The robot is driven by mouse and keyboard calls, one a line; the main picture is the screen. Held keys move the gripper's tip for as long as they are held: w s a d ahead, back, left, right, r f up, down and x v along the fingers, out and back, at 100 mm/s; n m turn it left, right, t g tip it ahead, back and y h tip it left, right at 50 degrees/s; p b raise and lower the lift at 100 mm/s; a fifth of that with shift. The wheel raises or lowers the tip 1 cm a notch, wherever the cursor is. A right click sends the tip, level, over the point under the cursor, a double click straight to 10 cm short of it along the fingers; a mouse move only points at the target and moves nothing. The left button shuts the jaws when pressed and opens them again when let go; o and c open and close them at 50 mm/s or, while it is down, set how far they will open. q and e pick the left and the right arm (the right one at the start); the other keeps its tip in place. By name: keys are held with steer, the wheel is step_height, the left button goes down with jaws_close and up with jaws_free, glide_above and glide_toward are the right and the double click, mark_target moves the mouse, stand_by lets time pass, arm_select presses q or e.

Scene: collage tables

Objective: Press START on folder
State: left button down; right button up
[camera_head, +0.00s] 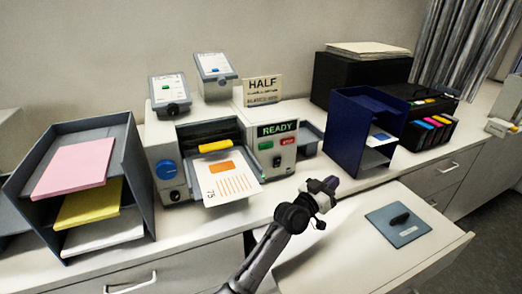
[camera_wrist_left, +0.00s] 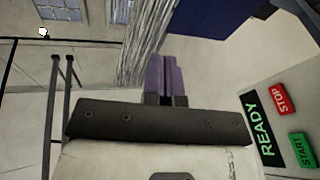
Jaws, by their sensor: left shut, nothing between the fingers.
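The folder (camera_head: 165,153) is a pale machine on the counter with a lit READY sign (camera_head: 277,128). Below the sign is a red STOP button (camera_head: 287,141) and, lower left of it, a green START button (camera_head: 277,161). My left gripper (camera_head: 330,184) is shut and empty, apart from the folder, to the right of and a little below the button panel. In the left wrist view its purple fingers (camera_wrist_left: 166,78) lie together, and START (camera_wrist_left: 302,149), STOP (camera_wrist_left: 281,98) and READY (camera_wrist_left: 262,130) show at the lower right. My right gripper is out of view.
A grey rack (camera_head: 143,190) with pink, yellow and white paper stands left of the folder. A printed sheet (camera_head: 225,183) sticks out at its front. A blue rack (camera_head: 350,130) stands to the right. A blue-grey plate with a dark handle (camera_head: 398,227) lies on the right surface.

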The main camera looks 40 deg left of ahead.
mark_target(266, 146)
arm_select(q)
steer(key=s+a+r+n+g+y, duration=0.1)
steer(key=s+a+n+y, duration=0.2)
steer(key=a+n+y, duration=0.3)
steer(key=s+a+r+n+g+y, duration=0.1)
steer(key=s+a+n+y, duration=0.3)
steer(key=y, duration=1.3)
steer(key=a+n, duration=0.3)
steer(key=shift+n, duration=0.4)
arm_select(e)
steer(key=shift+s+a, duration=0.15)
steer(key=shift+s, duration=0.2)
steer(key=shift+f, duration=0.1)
arm_select(q)
steer(key=w+a+b, duration=0.3)
steer(key=a+b, duration=0.2)
steer(key=a, duration=0.3)
steer(key=shift+w+b, duration=0.35)
steer(key=shift+b, duration=0.05)
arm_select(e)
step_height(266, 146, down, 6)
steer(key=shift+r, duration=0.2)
